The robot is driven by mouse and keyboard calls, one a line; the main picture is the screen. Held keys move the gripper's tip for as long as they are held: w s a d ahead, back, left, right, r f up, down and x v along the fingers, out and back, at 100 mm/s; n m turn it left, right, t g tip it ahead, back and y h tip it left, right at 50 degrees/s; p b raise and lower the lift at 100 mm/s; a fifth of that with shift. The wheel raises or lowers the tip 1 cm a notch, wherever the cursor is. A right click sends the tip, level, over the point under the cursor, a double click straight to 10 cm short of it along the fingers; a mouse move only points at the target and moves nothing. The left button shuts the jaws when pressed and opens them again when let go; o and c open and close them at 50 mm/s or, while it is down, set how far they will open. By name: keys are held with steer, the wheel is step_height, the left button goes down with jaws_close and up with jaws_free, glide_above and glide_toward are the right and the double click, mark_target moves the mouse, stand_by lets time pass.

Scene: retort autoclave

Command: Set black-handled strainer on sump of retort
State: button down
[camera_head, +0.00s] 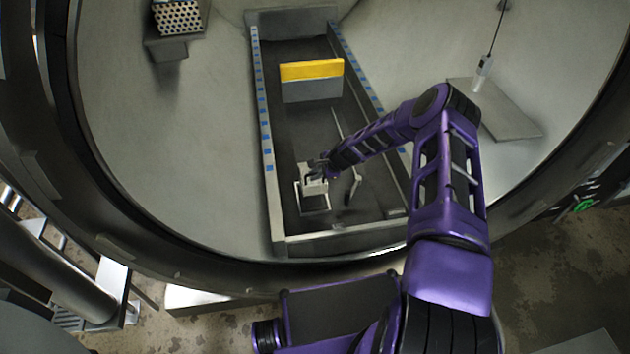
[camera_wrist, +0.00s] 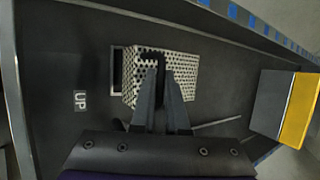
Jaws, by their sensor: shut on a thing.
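The strainer is a perforated light-metal box (camera_wrist: 180,66) with a black handle (camera_wrist: 151,58). My gripper (camera_wrist: 163,76) is shut on the handle, and its fingers cover part of the box in the wrist view. In the head view my gripper (camera_head: 321,172) is low inside the trough with the pale strainer (camera_head: 314,187) under it. The sump is a dark rectangular opening with a light frame (camera_wrist: 113,72); the strainer covers its right part in the wrist view. The sump frame (camera_head: 315,210) also shows below the strainer in the head view. I cannot tell whether the strainer touches it.
A grey block with a yellow top (camera_head: 312,72) stands farther back in the trough. A small tool (camera_head: 353,187) lies right of the sump. Trough walls (camera_head: 264,135) with blue marks run along both sides. Another perforated piece (camera_head: 178,18) sits at upper left.

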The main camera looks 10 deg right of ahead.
steer(key=shift+r, duration=0.25)
steer(key=shift+r+p, duration=0.85)
steer(key=shift+r, duration=0.8)
